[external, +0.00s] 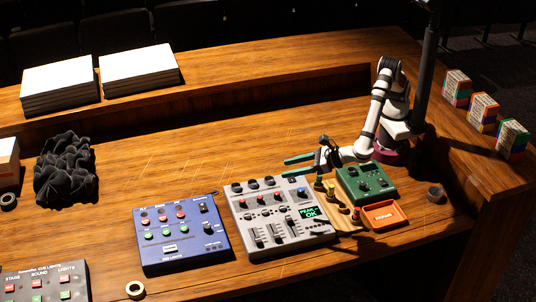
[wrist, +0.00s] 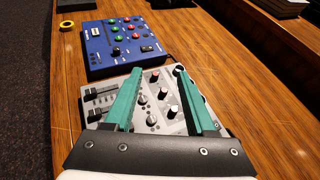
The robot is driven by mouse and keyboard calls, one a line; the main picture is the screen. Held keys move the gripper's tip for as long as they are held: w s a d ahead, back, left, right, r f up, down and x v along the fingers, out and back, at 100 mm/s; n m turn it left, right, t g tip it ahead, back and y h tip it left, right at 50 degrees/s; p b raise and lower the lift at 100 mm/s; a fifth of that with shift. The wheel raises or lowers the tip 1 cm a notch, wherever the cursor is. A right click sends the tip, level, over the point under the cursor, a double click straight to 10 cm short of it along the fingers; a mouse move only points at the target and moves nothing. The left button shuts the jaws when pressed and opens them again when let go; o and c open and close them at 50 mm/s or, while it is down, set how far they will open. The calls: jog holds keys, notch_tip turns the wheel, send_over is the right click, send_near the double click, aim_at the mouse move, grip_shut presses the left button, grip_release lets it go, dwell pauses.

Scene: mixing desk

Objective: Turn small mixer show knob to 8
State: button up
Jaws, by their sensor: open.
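A grey mixer (external: 283,235) lies on the desk, with faders, several knobs and a small green-lit display. It also shows in the wrist view (wrist: 174,128), below and between the fingers. A smaller green box (external: 352,183) with dark knobs sits to its right in the external view. No knob's label or setting is legible, so I cannot tell which is the show knob. My gripper (external: 286,169) is open and empty, its two green fingers above and behind the grey mixer. In the wrist view my gripper (wrist: 158,69) has several mixer knobs between its fingers, which hide parts of the panel.
A blue cue-lights panel (external: 154,252) lies left of the mixer. An orange tray (external: 384,214) sits in front of the green box. A dark cloth heap (external: 65,170) and paper stacks (external: 60,80) are farther left. The wood behind the panels is clear.

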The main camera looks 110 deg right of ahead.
send_near(244, 201)
jog(key=x, duration=0.9)
jog(key=shift+d, duration=0.1)
grip_shut()
